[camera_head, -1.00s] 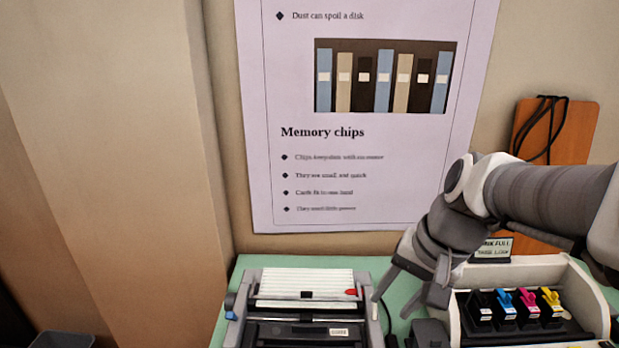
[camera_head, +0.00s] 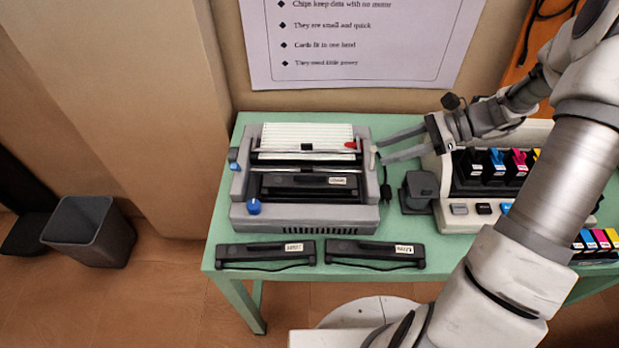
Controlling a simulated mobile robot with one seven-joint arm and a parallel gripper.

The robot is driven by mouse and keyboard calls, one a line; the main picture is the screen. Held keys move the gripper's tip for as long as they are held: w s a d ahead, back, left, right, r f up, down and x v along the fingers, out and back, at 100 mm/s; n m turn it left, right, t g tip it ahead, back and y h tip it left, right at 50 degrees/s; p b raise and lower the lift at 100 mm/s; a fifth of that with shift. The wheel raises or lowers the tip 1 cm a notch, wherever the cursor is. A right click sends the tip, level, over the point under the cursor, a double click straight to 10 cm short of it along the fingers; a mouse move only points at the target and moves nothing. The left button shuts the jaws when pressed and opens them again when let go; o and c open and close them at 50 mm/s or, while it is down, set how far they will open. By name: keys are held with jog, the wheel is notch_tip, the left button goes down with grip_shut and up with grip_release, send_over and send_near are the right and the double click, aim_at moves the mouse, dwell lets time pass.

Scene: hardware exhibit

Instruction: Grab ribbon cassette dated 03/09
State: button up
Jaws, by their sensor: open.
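Two black ribbon cassettes lie side by side at the table's front edge: a left one (camera_head: 266,254) and a right one (camera_head: 375,254). Each has a small white label, too small to read. A third black cassette (camera_head: 311,185) with a white label sits inside the grey dot-matrix printer (camera_head: 305,215). I cannot tell which one is dated 03/09. My gripper (camera_head: 380,150) is open and empty. Its fingers point left, by the printer's right rear side. Whether they touch the printer is unclear.
The green table (camera_head: 225,200) holds a dark grey block (camera_head: 419,190) and a pale inkjet printer (camera_head: 447,217) with coloured cartridges, partly behind my arm. More cartridges (camera_head: 596,240) stand at right. A grey bin (camera_head: 88,232) is on the floor at left. A poster hangs behind.

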aim_at(315, 174)
jog(key=x, duration=1.7)
jog(key=shift+a+f+b, duration=0.15)
jog(key=shift+f+b, duration=0.05)
jog(key=shift+b, duration=0.15)
grip_shut()
